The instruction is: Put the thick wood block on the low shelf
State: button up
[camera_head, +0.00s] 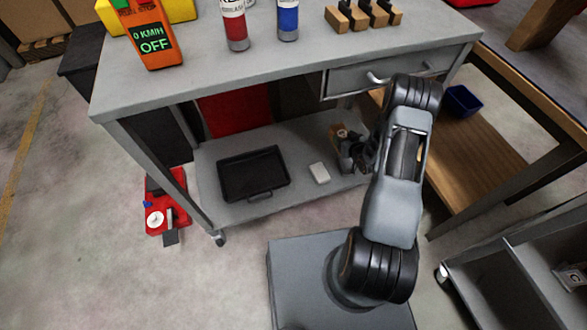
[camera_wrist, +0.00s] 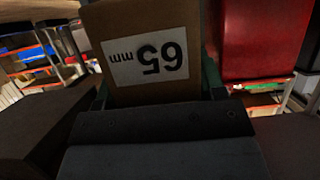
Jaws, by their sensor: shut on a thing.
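The thick wood block (camera_wrist: 147,30) is brown with a white label reading "65 mm", seen upside down in the wrist view. My gripper (camera_wrist: 157,92) is shut on it, with a finger at each side of its lower part. In the head view, a small tan part of the block (camera_head: 341,131) shows at my gripper (camera_head: 347,150). Both are over the right part of the low shelf (camera_head: 300,148), under the grey cart's top. I cannot tell whether the block touches the shelf.
A black tray (camera_head: 254,173) and a small white piece (camera_head: 319,173) lie on the low shelf left of my gripper. A drawer (camera_head: 385,73) hangs above right. A red thing (camera_wrist: 262,40) stands close right of the block in the wrist view.

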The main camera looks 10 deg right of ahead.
jog(key=shift+s+d+f, duration=0.1)
jog(key=shift+d+f, duration=0.2)
jog(key=shift+f, duration=0.2)
jog(key=shift+s+d+f, duration=0.1)
jog(key=shift+d+f, duration=0.2)
jog(key=shift+f, duration=0.2)
jog(key=d+f+b, duration=0.2)
jog(key=d+f, duration=0.1)
jog(key=d, duration=0.1)
jog(key=s+d+f+b, duration=0.1)
jog(key=d+f+b, duration=0.1)
jog(key=d, duration=0.3)
jog(key=d+f+b, duration=0.2)
jog(key=d+f, duration=0.2)
jog(key=shift+s+d+f, duration=0.2)
jog(key=shift+s+f, duration=0.1)
jog(key=shift+s, duration=0.05)
jog(key=shift+d+f+b, duration=0.15)
jog(key=shift+f+b, duration=1.1)
jog(key=shift+f, duration=0.45)
jog(key=shift+f, duration=0.15)
jog(key=o, duration=1)
jog(key=shift+o, duration=0.2)
